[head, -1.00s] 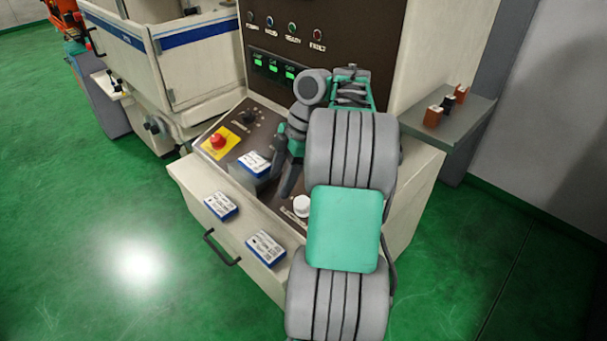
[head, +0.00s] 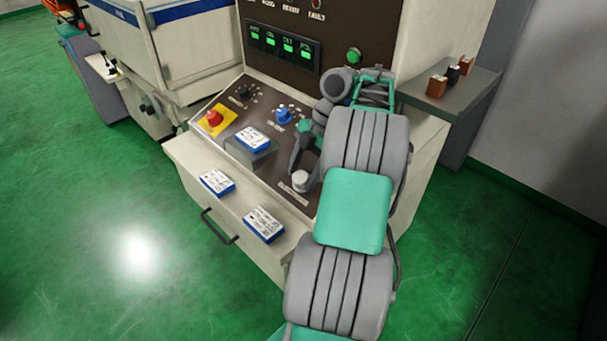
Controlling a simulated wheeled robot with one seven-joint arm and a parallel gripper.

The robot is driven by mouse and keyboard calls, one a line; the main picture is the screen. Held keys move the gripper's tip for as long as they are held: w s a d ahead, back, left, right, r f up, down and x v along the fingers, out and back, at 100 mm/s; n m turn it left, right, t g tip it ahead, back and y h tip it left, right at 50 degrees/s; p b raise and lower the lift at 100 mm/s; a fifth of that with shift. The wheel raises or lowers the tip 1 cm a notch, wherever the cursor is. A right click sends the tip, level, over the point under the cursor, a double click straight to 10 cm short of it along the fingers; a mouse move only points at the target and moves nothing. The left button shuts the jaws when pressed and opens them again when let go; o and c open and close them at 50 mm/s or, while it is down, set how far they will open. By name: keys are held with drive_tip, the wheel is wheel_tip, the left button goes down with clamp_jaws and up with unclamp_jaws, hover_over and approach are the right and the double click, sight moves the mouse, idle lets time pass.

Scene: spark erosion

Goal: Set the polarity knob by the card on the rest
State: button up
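A blue-and-white card (head: 252,138) lies on a small grey rest (head: 262,155) on the sloping control panel; its print is too small to read. A blue knob (head: 284,115) with marks around it sits behind the rest. A black knob (head: 243,93) is further left and a white round knob (head: 300,180) is at the panel's front right. I cannot read which is labelled polarity. My gripper (head: 298,156) is over the panel's right part, between the blue and white knobs, apart from the card. Its fingers partly hide each other, so its opening is unclear.
Two similar cards (head: 217,182) (head: 263,224) lie on the front ledge above a drawer handle (head: 218,228). A red button (head: 214,117) sits on a yellow plate. Green readouts (head: 287,45) and a green button (head: 354,54) are on the upright panel. A side shelf (head: 453,92) holds small blocks.

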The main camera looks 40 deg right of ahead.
clamp_jaws()
idle(0.5)
